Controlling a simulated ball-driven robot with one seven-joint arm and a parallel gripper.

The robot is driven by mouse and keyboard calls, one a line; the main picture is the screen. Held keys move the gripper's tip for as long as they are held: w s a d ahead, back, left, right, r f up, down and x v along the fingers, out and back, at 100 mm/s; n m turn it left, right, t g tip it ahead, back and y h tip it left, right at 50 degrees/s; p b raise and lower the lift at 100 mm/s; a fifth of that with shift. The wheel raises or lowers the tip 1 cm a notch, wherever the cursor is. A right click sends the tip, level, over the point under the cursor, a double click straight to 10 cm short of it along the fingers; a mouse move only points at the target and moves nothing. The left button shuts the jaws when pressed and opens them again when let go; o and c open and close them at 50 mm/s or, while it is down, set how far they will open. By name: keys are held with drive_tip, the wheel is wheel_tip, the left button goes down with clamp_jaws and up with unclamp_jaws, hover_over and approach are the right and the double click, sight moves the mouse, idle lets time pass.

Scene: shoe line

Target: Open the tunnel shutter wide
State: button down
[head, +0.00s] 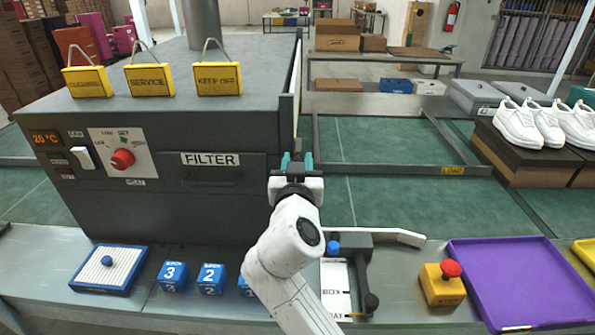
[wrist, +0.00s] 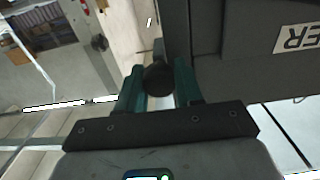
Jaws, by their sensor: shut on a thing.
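The tunnel (head: 170,130) is a large dark grey box at the left of the head view, and its dark side also shows in the wrist view (wrist: 245,75). The shutter (head: 291,95) appears as a grey upright panel at its right end, seen nearly edge-on, so I cannot tell how far it is open. My gripper (head: 297,160) is at the tunnel's near right corner. In the wrist view the teal fingers of my gripper (wrist: 158,90) are shut on a dark round knob (wrist: 157,79). My gripper hides the knob's mounting in the head view.
A LOAD frame (head: 453,170) lies on the green belt right of the tunnel. White shoes (head: 520,123) stand on brown boxes at right. A purple tray (head: 520,280), a red-topped yellow button (head: 442,284) and blue blocks (head: 173,276) occupy the front ledge. Yellow signs (head: 150,80) stand on the tunnel.

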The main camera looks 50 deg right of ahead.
drive_tip(key=shift+r, duration=0.2)
drive_tip(key=c, duration=0.8)
unclamp_jaws()
drive_tip(key=shift+o, duration=0.2)
drive_tip(key=b+v, duration=0.2)
drive_tip(key=v, duration=0.8)
drive_tip(key=shift+s+a, duration=0.25)
drive_tip(key=shift+a, duration=0.1)
drive_tip(key=shift+f, duration=0.1)
